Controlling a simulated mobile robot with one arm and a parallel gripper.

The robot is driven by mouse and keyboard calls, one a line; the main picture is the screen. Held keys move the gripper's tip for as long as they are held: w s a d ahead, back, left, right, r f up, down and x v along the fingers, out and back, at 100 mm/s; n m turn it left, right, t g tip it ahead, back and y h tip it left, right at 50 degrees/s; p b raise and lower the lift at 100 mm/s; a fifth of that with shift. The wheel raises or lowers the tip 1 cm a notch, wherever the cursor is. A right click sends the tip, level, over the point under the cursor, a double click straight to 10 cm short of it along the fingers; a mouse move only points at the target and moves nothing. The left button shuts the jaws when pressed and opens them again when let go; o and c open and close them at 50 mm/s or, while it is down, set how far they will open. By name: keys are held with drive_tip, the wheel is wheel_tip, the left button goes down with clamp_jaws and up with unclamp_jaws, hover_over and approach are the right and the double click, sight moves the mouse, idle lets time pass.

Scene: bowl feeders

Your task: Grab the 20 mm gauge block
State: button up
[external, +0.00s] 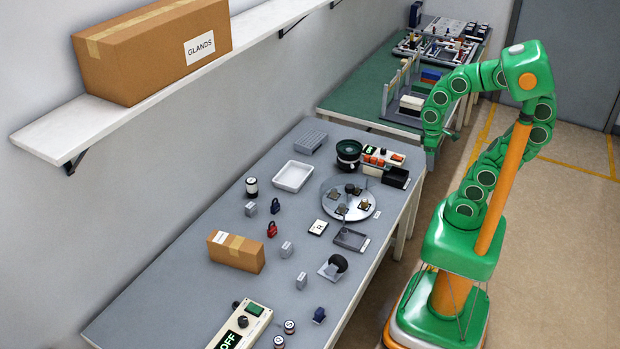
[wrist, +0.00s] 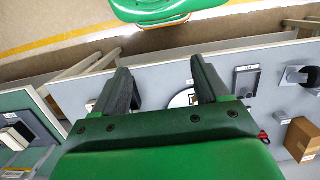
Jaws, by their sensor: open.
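Three small grey blocks that look like gauge blocks stand on the grey bench in the external view: one (external: 250,209) near the padlocks, one (external: 287,249) right of the small carton, and one (external: 301,281) nearer the front. Their markings are too small to read, so I cannot tell which is 20 mm. My gripper (external: 440,138) is raised at the far right end of the bench, well away from the blocks. In the wrist view my gripper (wrist: 160,72) is open, with nothing held between its fingers.
On the grey bench (external: 180,275) are a small carton (external: 236,252), a red padlock (external: 272,230), a blue padlock (external: 275,206), a round turntable (external: 335,207), a white tray (external: 293,176) and a control box (external: 240,325). A shelf (external: 110,128) overhangs the wall side.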

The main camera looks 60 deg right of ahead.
drive_tip(key=w+a+r+n+t+h, duration=0.1)
drive_tip(key=w+a+r+t, duration=0.2)
drive_tip(key=w, duration=0.7)
drive_tip(key=w+a+r+n+t+h, duration=0.1)
drive_tip(key=w+a+r+n+h, duration=0.3)
drive_tip(key=w, duration=0.6)
drive_tip(key=w+a+f+n+t+h, duration=0.3)
drive_tip(key=w+a+f+n+t, duration=0.3)
drive_tip(key=w+a+n, duration=0.45)
drive_tip(key=n+t+y, duration=0.7)
drive_tip(key=n, duration=1.1)
hover_over(304, 277)
drive_tip(key=s+d, duration=0.1)
drive_tip(key=d, duration=0.2)
wheel_tip(304, 277, down, 16)
drive_tip(key=s+a+f+n, duration=0.1)
drive_tip(key=f, duration=0.1)
drive_tip(key=s+a+f+n+g+y, duration=0.1)
drive_tip(key=s+f, duration=0.1)
drive_tip(key=s+f+n, duration=0.1)
drive_tip(key=f, duration=0.2)
drive_tip(key=shift+s+a+g, duration=0.3)
drive_tip(key=shift+a, duration=0.1)
drive_tip(key=shift+x, duration=1.9)
drive_tip(key=shift+a+f+x, duration=0.1)
drive_tip(key=shift+x, duration=0.9)
drive_tip(key=shift+a+f+x, duration=0.1)
drive_tip(key=shift+x, duration=0.85)
drive_tip(key=c, duration=1.1)
